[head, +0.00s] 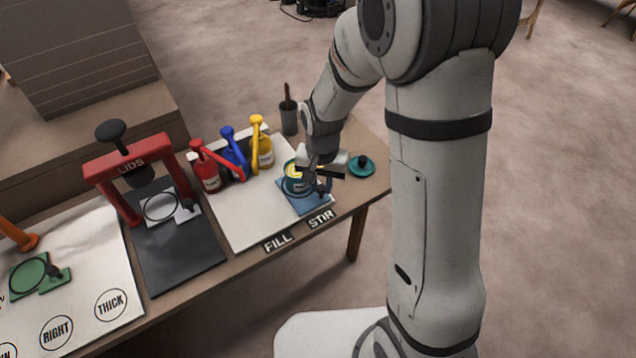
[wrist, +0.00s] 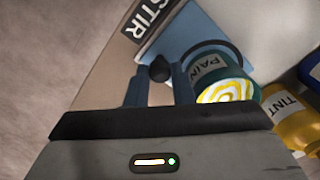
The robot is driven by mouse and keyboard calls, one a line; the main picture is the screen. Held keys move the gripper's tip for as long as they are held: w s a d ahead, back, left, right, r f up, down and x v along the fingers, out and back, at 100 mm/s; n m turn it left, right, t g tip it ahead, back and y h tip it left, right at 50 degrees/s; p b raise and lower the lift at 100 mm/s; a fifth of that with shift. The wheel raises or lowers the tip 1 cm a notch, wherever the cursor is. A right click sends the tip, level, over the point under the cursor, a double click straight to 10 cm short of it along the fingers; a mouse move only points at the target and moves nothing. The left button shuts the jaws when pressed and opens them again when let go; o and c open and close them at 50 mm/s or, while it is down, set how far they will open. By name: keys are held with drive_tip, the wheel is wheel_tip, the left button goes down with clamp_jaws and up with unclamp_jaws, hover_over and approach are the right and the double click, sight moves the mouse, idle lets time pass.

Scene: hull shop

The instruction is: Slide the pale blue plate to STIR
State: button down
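The pale blue plate (head: 293,205) lies at the right end of the white board, just behind the STIR label (head: 321,218). It also shows in the wrist view (wrist: 186,35), beside STIR. A paint can with yellow and white swirled contents (wrist: 228,85) stands on the plate at its ring. The plate's dark knob (wrist: 160,68) is between the fingertips of my gripper (wrist: 158,82). In the head view my gripper (head: 313,178) is low over the plate and partly hides the can. Whether the fingers press on the knob is unclear.
Red (head: 209,175), blue (head: 235,162) and yellow (head: 262,154) bottles stand behind the board. The FILL label (head: 278,242) is left of STIR. A red LIDS press (head: 130,170) stands further left.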

drive_tip(key=c, duration=1.5)
unclamp_jaws()
drive_tip(key=shift+w+d, duration=0.1)
drive_tip(key=shift+d, duration=0.2)
drive_tip(key=shift+c, duration=0.2)
drive_tip(key=shift+a, duration=0.1)
drive_tip(key=shift+r+p, duration=0.85)
drive_tip(key=shift+r, duration=3.05)
drive_tip(key=s+d+r+n+t+p, duration=0.1)
drive_tip(key=s+d+r+p, duration=0.2)
drive_tip(key=r, duration=0.5)
drive_tip(key=s+d+r+n+p, duration=0.1)
drive_tip(key=s+d+r+p, duration=0.3)
drive_tip(key=r, duration=0.5)
drive_tip(key=s+d+r+n+t+p, duration=0.1)
drive_tip(key=s+d+r+p, duration=0.3)
drive_tip(key=s+r+p, duration=0.3)
wheel_tip(320, 180, up, 2)
drive_tip(key=shift+s+r+t, duration=0.1)
drive_tip(key=shift+s+t, duration=0.2)
drive_tip(key=shift+s, duration=0.4)
